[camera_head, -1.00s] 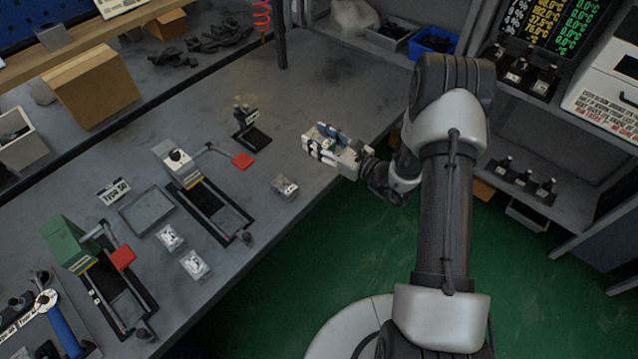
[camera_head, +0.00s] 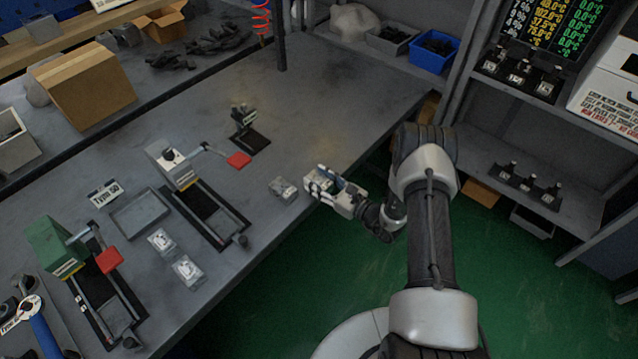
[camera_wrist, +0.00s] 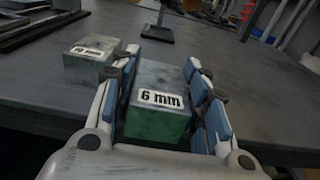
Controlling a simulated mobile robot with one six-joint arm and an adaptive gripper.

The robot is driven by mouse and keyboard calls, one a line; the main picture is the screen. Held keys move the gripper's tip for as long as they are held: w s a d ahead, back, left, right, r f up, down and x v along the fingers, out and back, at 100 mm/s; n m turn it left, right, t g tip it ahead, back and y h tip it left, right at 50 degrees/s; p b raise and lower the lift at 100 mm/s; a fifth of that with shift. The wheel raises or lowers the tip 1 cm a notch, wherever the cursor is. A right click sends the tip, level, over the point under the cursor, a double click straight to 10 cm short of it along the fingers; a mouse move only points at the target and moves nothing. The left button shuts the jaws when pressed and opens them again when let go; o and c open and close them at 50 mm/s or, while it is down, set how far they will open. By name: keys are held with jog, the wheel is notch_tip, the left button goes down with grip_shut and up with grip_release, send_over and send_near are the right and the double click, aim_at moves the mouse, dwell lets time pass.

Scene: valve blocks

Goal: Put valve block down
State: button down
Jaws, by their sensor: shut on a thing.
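The valve block (camera_wrist: 158,108) is a grey metal block with a "6 mm" label. In the wrist view it sits between the blue pads of my gripper (camera_wrist: 165,95), which is shut on it. In the head view my gripper (camera_head: 328,187) is at the front edge of the workbench, and the block in it is mostly hidden by the fingers. A second block (camera_wrist: 91,60), labelled "10 mm", stands on the bench just left of my gripper; it also shows in the head view (camera_head: 283,188). I cannot tell whether the held block touches the bench.
Two clamp fixtures, one with a white block (camera_head: 172,167) and one green (camera_head: 55,246), stand at left with red handles. Two labelled blocks (camera_head: 161,241) (camera_head: 187,271) lie near a flat tray (camera_head: 140,213).

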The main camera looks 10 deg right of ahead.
jog(key=shift+f, duration=0.25)
jog(key=shift+f, duration=0.15)
jog(key=c, duration=0.9)
grip_release()
jog(key=shift+c, duration=0.2)
